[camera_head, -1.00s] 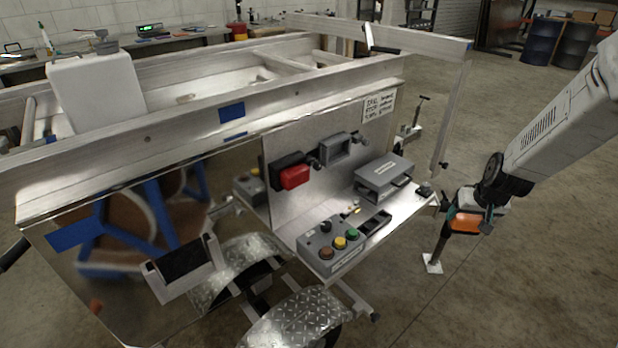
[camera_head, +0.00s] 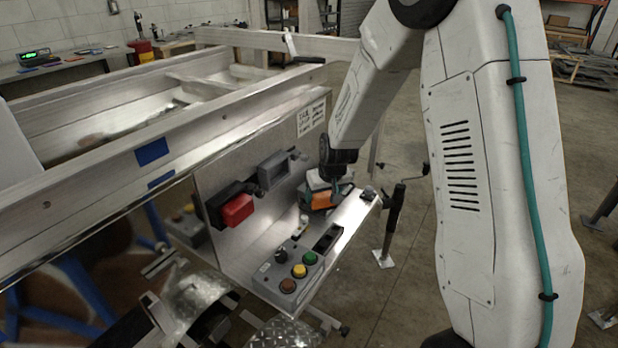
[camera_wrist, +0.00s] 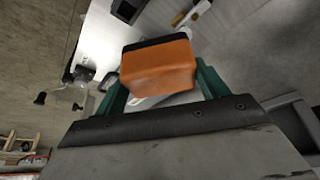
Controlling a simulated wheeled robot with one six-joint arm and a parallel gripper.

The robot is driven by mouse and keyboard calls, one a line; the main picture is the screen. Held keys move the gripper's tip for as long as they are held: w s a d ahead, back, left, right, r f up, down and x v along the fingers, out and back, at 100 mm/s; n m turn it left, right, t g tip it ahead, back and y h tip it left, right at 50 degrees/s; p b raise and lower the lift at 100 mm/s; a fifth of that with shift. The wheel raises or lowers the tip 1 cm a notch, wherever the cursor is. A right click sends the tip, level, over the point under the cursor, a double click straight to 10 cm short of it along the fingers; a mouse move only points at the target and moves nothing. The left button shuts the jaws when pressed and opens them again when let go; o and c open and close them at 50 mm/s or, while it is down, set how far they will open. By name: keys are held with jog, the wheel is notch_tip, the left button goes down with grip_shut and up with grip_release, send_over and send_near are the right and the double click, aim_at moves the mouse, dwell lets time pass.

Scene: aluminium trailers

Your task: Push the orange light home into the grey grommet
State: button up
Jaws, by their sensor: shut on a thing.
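The orange light (camera_head: 321,201) is a block with a dark back edge, held in my gripper (camera_head: 327,194) above the right part of the trailer's shelf. In the wrist view the orange light (camera_wrist: 158,70) sits between the two green fingers of my gripper (camera_wrist: 161,85), which are shut on it. The grey grommet (camera_head: 280,168) is a squarish housing on the upright metal panel, left of and above the held light. The light is apart from the grommet. Part of the light is hidden behind my gripper in the head view.
A red light (camera_head: 237,210) in a black housing is on the panel left of the grommet. A control box (camera_head: 287,269) with coloured buttons and a dark tray (camera_head: 326,239) stand on the shelf. A label (camera_head: 311,117) is at the panel's upper right.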

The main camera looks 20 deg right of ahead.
jog(key=shift+w+f, duration=0.1)
jog(key=shift+w, duration=0.05)
jog(key=shift+a+f+m, duration=0.1)
jog(key=shift+m, duration=0.3)
jog(key=shift+s+f+m+g+h, duration=0.2)
jog(key=shift+s+m+g, duration=0.1)
jog(key=shift+s+m, duration=0.15)
jog(key=shift+s+f+m+g+h, duration=0.15)
jog(key=shift+s+m+g+h, duration=0.05)
jog(key=shift+s+m+g, duration=0.2)
jog(key=s+a+m+g+y, duration=0.4)
jog(key=s+m, duration=0.2)
jog(key=m, duration=0.5)
jog(key=w+r+m+t+y, duration=0.4)
jog(key=r+m+t, duration=0.3)
jog(key=m+t, duration=0.5)
jog(key=shift+d+m+y, duration=0.35)
jog(key=shift+m+y, duration=0.05)
jog(key=shift+m, duration=1.15)
jog(key=shift+r, duration=0.15)
